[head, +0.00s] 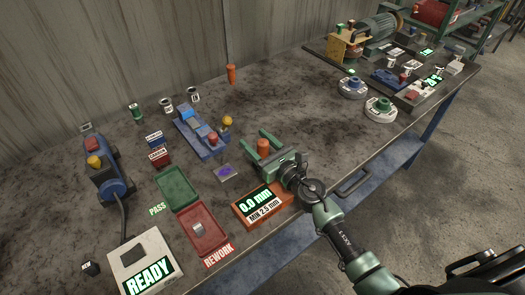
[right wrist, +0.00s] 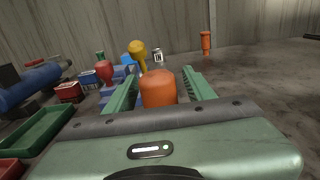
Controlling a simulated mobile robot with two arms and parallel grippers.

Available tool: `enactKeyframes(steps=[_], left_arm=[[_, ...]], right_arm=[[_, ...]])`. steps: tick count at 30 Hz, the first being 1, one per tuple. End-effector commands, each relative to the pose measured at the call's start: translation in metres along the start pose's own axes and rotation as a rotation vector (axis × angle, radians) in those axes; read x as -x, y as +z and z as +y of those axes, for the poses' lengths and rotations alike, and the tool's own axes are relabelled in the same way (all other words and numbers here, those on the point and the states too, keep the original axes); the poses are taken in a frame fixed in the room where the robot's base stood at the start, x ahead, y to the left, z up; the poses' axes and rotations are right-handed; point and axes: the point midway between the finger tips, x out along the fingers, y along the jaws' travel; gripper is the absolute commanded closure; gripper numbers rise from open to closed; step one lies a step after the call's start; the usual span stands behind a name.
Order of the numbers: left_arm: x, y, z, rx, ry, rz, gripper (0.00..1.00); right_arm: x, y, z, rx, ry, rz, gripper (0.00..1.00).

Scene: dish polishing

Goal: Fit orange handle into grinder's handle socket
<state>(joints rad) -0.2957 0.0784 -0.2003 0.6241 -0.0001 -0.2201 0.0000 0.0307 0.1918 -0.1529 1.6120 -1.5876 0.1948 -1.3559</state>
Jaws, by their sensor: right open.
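An orange cylinder (head: 263,147) with a rounded top stands between the fingers of my right gripper (head: 266,145). The right wrist view shows it between the two green fingers (right wrist: 158,88), which are open; I cannot tell whether they touch it. A second orange cylinder (head: 231,73) stands upright at the back of the bench, apart from the gripper. I cannot tell which is the handle. A blue corded tool (head: 112,181) with a yellow knob, likely the grinder, lies at the left; I cannot make out its handle socket. My left gripper is not in view.
An orange gauge box (head: 262,206) reading 0.0 mm sits beside my right gripper. Green (head: 177,188) and red (head: 203,229) trays and a READY box (head: 146,262) lie left of it. A blue fixture (head: 201,132) stands behind.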

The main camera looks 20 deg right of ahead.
Motion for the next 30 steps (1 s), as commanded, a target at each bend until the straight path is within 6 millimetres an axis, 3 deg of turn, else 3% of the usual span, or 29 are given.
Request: enactKeyframes(steps=[6, 12, 23, 30], left_arm=[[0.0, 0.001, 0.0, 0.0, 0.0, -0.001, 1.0], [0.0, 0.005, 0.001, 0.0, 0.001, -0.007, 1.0], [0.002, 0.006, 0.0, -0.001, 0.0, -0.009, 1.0], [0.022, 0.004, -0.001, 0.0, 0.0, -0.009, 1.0]], right_arm=[[-0.001, 0.0, 0.0, 0.0, 0.0, 0.001, 0.46], [0.0, 0.0, 0.0, 0.0, 0.0, 0.001, 1.0], [0.0, 0.003, 0.0, 0.0, -0.001, 0.0, 1.0], [-0.001, 0.026, 0.0, 0.001, -0.001, -0.001, 1.0]])
